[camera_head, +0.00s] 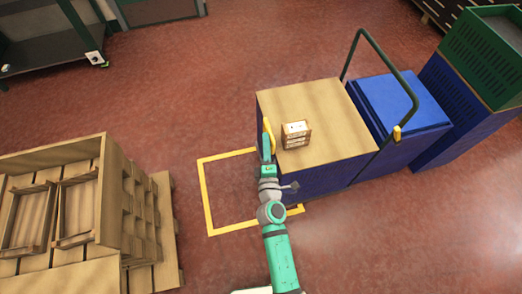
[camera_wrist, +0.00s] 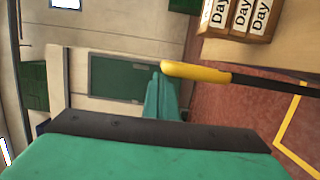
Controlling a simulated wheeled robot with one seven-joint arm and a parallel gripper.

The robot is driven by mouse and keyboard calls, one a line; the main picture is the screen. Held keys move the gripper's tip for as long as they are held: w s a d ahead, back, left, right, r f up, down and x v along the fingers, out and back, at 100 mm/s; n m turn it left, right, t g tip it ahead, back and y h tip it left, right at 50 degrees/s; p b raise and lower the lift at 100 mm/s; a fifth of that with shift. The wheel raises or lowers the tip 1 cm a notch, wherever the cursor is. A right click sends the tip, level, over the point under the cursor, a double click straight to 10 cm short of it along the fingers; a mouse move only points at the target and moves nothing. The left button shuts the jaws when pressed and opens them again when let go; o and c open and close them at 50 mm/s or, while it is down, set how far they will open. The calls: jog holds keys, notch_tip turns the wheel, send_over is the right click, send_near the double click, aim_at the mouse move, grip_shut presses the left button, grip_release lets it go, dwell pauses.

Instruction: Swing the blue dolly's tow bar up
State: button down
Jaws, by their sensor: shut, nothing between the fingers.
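The blue dolly (camera_head: 318,180), with a tan wooden top, stands right of centre in the head view. Its tow bar shows a yellow grip (camera_head: 267,132) at the dolly's left side, by the top's edge. In the wrist view the yellow grip (camera_wrist: 197,72) sits on a dark bar that runs off to the right. My gripper (camera_head: 266,150) is at that left side, close to the grip. In the wrist view my green fingers (camera_wrist: 160,92) are shut and empty, just beside the grip's end. I cannot tell whether they touch it. The bar's lower end is hidden.
Yellow floor lines (camera_head: 208,205) lie left of the dolly. Wooden crates and pallets (camera_head: 120,170) stand farther left.

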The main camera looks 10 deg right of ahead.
jog(key=s+a+r, duration=0.1)
jog(key=s+a, duration=0.4)
jog(key=s, duration=0.5)
jog(key=shift+s+r, duration=0.15)
jog(key=shift+s, duration=0.05)
dwell(0.6)
jog(key=s+a+r+m+g, duration=0.1)
jog(key=s+r+m, duration=0.1)
jog(key=s+m, duration=0.6)
jog(key=s+a+r+m+g+y, duration=0.1)
jog(key=s+a+r+m, duration=0.1)
jog(key=s+m, duration=0.7)
jog(key=s, duration=0.8)
jog(key=shift+s+g, duration=0.3)
jog(key=shift+g, duration=0.1)
jog(key=shift+d, duration=0.1)
